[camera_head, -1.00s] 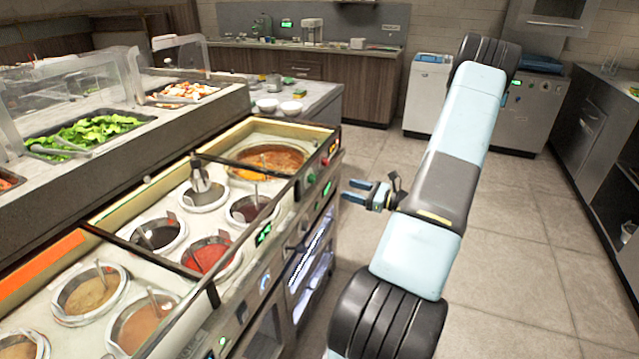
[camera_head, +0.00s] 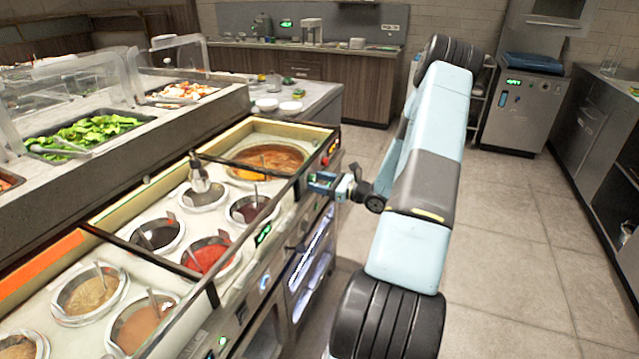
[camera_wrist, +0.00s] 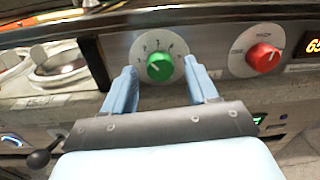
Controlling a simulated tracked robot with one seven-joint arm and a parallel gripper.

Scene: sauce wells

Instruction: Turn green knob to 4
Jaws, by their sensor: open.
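The green knob (camera_wrist: 160,67) sits on a round white dial with numbers on the counter's front panel, in the middle of the wrist view. My gripper (camera_wrist: 161,80) is open, with one blue finger at the left and one at the right of the knob. Whether the fingers touch it I cannot tell. In the head view my gripper (camera_head: 316,182) is at the counter's front edge, and the green knob is hidden behind it. The exact number the knob points to is too small to read.
A red knob (camera_wrist: 263,58) on its own dial is to the right, beside a lit display (camera_wrist: 312,45). A black ball-ended lever (camera_wrist: 40,158) shows at lower left. Sauce wells (camera_head: 207,255) fill the counter; the floor to the right is clear.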

